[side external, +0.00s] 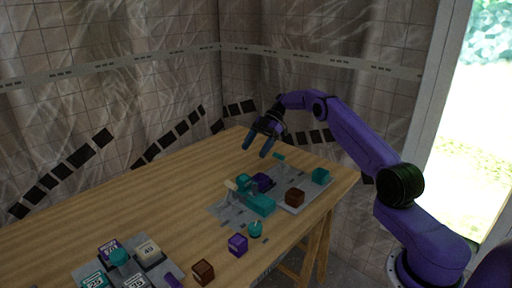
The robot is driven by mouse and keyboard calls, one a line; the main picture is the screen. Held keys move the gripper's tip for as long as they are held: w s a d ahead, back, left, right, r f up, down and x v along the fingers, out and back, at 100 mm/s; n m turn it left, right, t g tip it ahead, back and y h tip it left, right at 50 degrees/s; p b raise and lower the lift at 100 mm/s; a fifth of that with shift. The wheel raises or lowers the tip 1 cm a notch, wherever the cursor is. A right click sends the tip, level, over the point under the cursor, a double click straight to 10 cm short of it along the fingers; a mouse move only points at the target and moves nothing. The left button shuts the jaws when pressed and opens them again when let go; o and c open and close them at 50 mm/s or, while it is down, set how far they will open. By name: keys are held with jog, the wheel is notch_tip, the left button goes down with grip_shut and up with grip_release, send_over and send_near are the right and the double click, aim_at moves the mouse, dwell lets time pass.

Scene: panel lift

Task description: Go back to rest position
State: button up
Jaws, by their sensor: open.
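My gripper (257,149) hangs above the far right part of the wooden table (130,215). Its two dark blue fingers are apart and point down, with nothing between them. Just below and in front of it is a grey panel (290,204) carrying teal, purple and brown pieces. The fingers look clear of these pieces, though the exact height is hard to tell.
A teal block (320,175) and a brown cube (295,197) are on the grey panel. A purple cube (238,244), a teal round piece (255,229) and a brown cube (203,271) lie near the front edge. A second panel with labelled blocks (149,252) is at front left. The table's left-middle is bare.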

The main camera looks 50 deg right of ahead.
jog(key=s+a+r+m+g+h, duration=0.1)
jog(key=s+a+r+g+h, duration=0.2)
jog(key=a, duration=0.7)
jog(key=s+a+r+m+h, duration=0.15)
jog(key=s+a+r, duration=0.3)
jog(key=a, duration=0.45)
jog(key=s+a+r+m+h, duration=0.1)
jog(key=s+a+r+h, duration=0.1)
jog(key=s+a, duration=0.6)
jog(key=s+m+h, duration=0.1)
jog(key=s+h, duration=0.1)
jog(key=s, duration=1.4)
jog(key=s+d+f+t, duration=0.1)
jog(key=s+d, duration=0.2)
jog(key=s, duration=0.3)
jog(key=s+d+f+t+h, duration=0.1)
jog(key=s+d+t, duration=0.1)
jog(key=s, duration=0.5)
jog(key=shift+d+m, duration=0.45)
jog(key=shift+d, duration=0.2)
